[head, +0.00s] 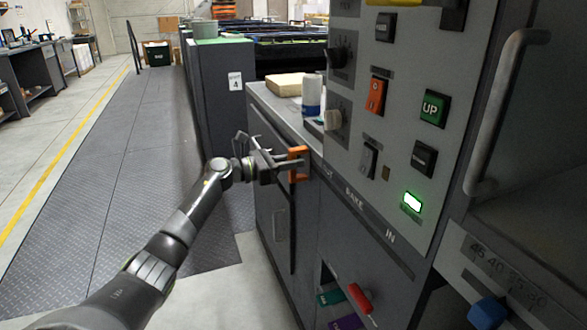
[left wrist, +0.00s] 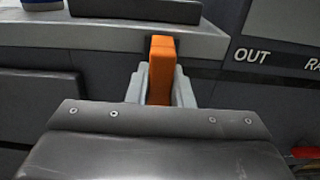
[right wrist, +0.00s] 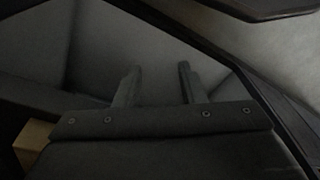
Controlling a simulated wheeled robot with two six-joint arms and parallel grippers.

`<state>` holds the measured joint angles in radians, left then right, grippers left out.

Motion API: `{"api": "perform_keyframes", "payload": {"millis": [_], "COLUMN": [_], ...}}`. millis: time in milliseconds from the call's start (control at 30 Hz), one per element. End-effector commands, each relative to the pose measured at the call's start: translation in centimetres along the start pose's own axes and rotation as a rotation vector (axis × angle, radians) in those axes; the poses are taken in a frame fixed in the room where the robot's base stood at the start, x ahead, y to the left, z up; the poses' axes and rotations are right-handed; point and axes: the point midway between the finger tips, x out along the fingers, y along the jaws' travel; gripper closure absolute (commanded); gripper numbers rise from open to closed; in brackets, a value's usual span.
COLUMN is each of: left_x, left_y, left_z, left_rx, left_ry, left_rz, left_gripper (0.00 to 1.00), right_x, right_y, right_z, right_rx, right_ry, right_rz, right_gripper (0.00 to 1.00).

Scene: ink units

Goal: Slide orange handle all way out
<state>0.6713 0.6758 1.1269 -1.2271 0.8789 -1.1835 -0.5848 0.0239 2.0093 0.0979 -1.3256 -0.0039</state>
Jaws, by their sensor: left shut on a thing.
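The orange handle (head: 299,164) stands upright at the top edge of the grey cabinet, left of the control panel. My left gripper (head: 284,165) is shut on it. In the left wrist view, the orange handle (left wrist: 161,68) sits between the two fingers (left wrist: 161,88), with its upper part rising above them. The word OUT (left wrist: 252,55) is printed to the right of it. My right gripper (right wrist: 157,85) shows only in the right wrist view, with its fingers apart and nothing between them. What holds the handle's base is hidden behind my left gripper.
The control panel (head: 391,115) with buttons and knobs rises close on the right. A red-handled lever (head: 359,298) sticks out below. A sponge-like block (head: 286,84) and a white bottle (head: 311,95) stand on the cabinet top. The floor (head: 100,190) at the left is clear.

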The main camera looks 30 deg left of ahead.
Motion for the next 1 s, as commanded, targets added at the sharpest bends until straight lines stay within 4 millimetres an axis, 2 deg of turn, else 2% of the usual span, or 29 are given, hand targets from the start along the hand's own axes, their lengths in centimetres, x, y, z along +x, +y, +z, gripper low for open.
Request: {"api": "perform_keyframes", "payload": {"millis": [600,633,767,1000], "left_x": [-0.09,-0.10,-0.09,-0.03], "left_y": [0.56,0.57,0.52,0.37], "left_z": [0.15,0.16,0.14,0.02], "left_rx": [0.002,0.002,0.002,0.000], "left_ry": [0.000,0.000,0.000,0.000], "left_rz": [0.007,0.008,0.006,0.002], "left_gripper": [1.00,0.78,0.60,0.58], "right_x": [-0.38,-0.38,-0.38,-0.36], "right_y": [-0.19,-0.19,-0.17,-0.16], "right_z": [-0.39,-0.38,-0.39,-0.39], "right_rx": [0.000,0.000,0.000,0.000], "right_ry": [0.022,0.022,0.022,0.022], "right_rz": [-0.012,-0.012,-0.011,-0.011], "right_gripper": [0.64,0.64,0.64,0.64]}}
